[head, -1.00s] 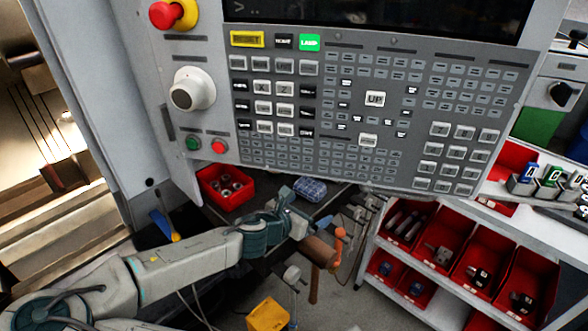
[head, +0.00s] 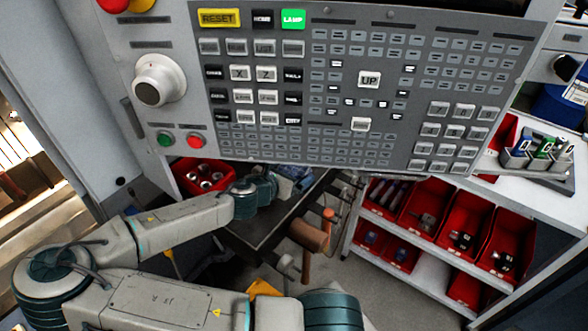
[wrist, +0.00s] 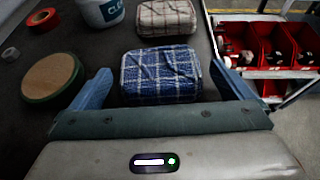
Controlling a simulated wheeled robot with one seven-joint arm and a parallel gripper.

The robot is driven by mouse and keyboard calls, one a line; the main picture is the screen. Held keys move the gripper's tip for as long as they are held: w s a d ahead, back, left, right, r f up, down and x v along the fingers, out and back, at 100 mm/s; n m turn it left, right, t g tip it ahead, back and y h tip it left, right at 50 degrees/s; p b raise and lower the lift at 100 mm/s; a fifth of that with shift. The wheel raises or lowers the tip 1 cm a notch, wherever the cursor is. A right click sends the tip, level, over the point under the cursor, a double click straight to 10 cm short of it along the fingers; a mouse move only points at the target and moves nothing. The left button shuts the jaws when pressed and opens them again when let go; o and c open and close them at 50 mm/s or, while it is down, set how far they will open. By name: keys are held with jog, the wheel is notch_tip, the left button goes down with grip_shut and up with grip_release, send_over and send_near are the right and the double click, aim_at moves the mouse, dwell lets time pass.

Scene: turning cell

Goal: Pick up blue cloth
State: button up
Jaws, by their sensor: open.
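The blue cloth (wrist: 161,75) is a folded, blue and white checked bundle on the dark bench top. In the wrist view it lies just ahead of my gripper (wrist: 166,84). The blue fingers are spread wide, one on each side of the cloth's near part, with nothing held between them. I cannot tell whether either finger touches it. In the head view my arm reaches under the control panel to the bench, and the gripper end and cloth are small and partly hidden there.
A beige checked cloth (wrist: 166,17) lies just behind the blue one. A white tub (wrist: 103,13), a round disc (wrist: 49,79) and a red roll (wrist: 42,19) stand left. The control panel (head: 330,150) overhangs the bench. Red bins (head: 428,215) fill the shelf at right.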

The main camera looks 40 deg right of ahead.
jog(key=shift+x, duration=0.95)
jog(key=c, duration=0.8)
jog(key=shift+r, duration=0.1)
